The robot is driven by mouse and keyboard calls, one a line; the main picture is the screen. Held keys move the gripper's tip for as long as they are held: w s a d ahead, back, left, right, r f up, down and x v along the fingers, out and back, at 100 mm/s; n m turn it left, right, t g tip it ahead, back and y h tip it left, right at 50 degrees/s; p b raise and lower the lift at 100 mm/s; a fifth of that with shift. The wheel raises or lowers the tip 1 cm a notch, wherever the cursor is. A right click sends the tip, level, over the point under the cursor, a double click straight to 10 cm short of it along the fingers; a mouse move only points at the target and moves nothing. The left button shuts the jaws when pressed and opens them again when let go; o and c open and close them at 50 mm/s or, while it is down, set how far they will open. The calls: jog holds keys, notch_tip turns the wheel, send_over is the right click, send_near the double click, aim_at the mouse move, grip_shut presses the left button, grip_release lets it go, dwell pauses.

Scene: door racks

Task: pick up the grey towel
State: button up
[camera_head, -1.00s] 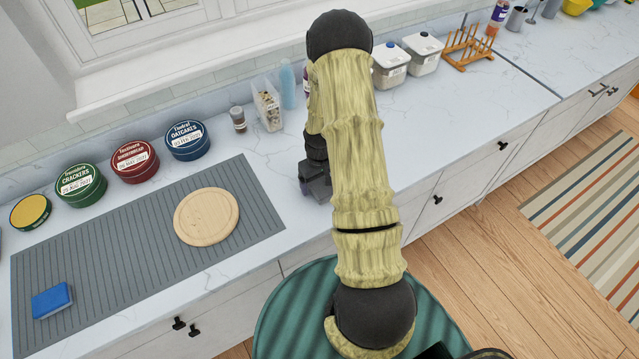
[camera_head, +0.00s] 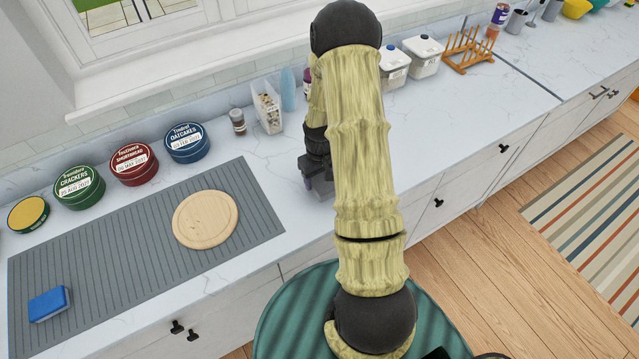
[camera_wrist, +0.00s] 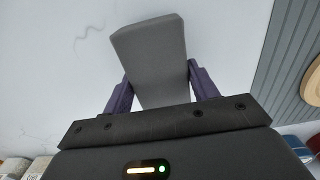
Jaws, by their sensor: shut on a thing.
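The grey towel (camera_wrist: 152,52) is a folded, flat-looking grey block in the wrist view. It sits between the two purple fingers of my gripper (camera_wrist: 160,88), which are shut on it. The far part of the towel sticks out beyond the fingertips over the pale worktop. In the head view my gripper (camera_head: 322,188) is low over the worktop, right of the grey ribbed mat. My arm hides most of the towel there. I cannot tell how far the towel is from the worktop.
The grey ribbed mat (camera_head: 130,262) holds a round wooden board (camera_head: 205,219) and a blue sponge (camera_head: 49,304). Several round tins, such as the blue tin (camera_head: 187,143), line the wall. A clear container (camera_head: 267,107) stands behind my gripper. Worktop (camera_head: 440,110) right of my arm is clear.

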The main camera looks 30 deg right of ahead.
aim_at(320, 178)
notch_tip(320, 178, up, 7)
jog(key=shift+r+b, duration=0.1)
jog(key=shift+b, duration=0.75)
jog(key=o, duration=0.5)
jog(key=shift+c, duration=1.5)
jog(key=a+f+p, duration=0.1)
jog(key=a+f, duration=0.1)
jog(key=a, duration=0.2)
jog(key=w+a+f+p, duration=0.1)
jog(key=a+f+p, duration=0.1)
jog(key=a, duration=0.3)
jog(key=a+f+p, duration=0.2)
jog(key=a+f, duration=0.2)
jog(key=shift+w+a+f, duration=0.2)
jog(key=shift+w+a, duration=0.15)
jog(key=shift+w, duration=0.05)
